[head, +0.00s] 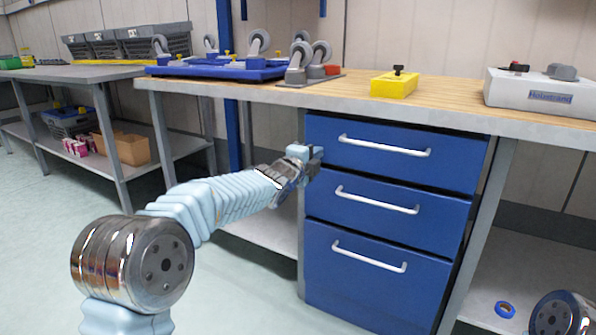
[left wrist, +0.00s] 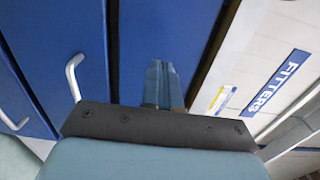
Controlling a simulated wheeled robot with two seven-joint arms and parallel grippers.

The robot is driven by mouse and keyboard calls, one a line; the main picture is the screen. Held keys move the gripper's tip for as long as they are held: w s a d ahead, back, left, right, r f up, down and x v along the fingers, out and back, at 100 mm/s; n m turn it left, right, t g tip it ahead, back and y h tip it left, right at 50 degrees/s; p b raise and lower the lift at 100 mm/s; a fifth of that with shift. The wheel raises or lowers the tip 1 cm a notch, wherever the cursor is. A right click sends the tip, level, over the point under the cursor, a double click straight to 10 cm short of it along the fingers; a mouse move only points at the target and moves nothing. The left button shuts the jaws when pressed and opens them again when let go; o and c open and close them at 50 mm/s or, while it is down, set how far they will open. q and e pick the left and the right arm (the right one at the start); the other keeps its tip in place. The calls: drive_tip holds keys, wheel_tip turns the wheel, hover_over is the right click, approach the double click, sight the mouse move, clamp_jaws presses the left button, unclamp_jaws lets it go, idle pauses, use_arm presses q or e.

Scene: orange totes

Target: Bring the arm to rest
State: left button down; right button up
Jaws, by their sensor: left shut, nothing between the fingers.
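My left arm reaches in from the left in the head view. Its gripper (head: 311,153) is shut and empty, in front of the left edge of the blue drawer unit (head: 388,265), near the top drawer. Whether it touches the unit I cannot tell. In the left wrist view the shut fingers (left wrist: 163,82) point at blue drawer fronts (left wrist: 165,30). My right gripper is not in view; only a round metal joint of mine shows at the bottom right of the head view.
The wooden workbench (head: 340,98) above the drawers holds a blue tray with casters (head: 218,70), a yellow box (head: 394,84) and a grey-white box (head: 540,95). A second bench (head: 75,73) stands at the left. A blue tape ring (head: 505,309) lies at the lower right. Floor at left is clear.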

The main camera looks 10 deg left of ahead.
use_arm(q)
drive_tip(key=b+v, duration=0.1)
drive_tip(key=v, duration=0.6)
drive_tip(key=s+f+n+g+y, duration=0.1)
drive_tip(key=s+f+n+g, duration=0.25)
drive_tip(key=f, duration=0.95)
drive_tip(key=s+f+n+g, duration=0.25)
drive_tip(key=f+n, duration=0.25)
drive_tip(key=f, duration=0.8)
drive_tip(key=s+f+n+g+y, duration=0.15)
drive_tip(key=s+f+n, duration=0.25)
drive_tip(key=f, duration=0.9)
drive_tip(key=s+d+f+n+g, duration=0.1)
drive_tip(key=s+f+n+g, duration=0.25)
drive_tip(key=s+f, duration=0.4)
drive_tip(key=s+f+n+g, duration=0.2)
drive_tip(key=s+f+n, duration=0.2)
drive_tip(key=s, duration=0.7)
drive_tip(key=s+d+f+n+g, duration=0.1)
drive_tip(key=s+f+n+g, duration=0.25)
drive_tip(key=s+f, duration=0.4)
wheel_tip(320, 180, up, 14)
drive_tip(key=s+h+p, duration=0.1)
drive_tip(key=p, duration=1.2)
drive_tip(key=shift+s+d, duration=0.2)
drive_tip(key=shift+s, duration=0.15)
drive_tip(key=shift+r, duration=0.1)
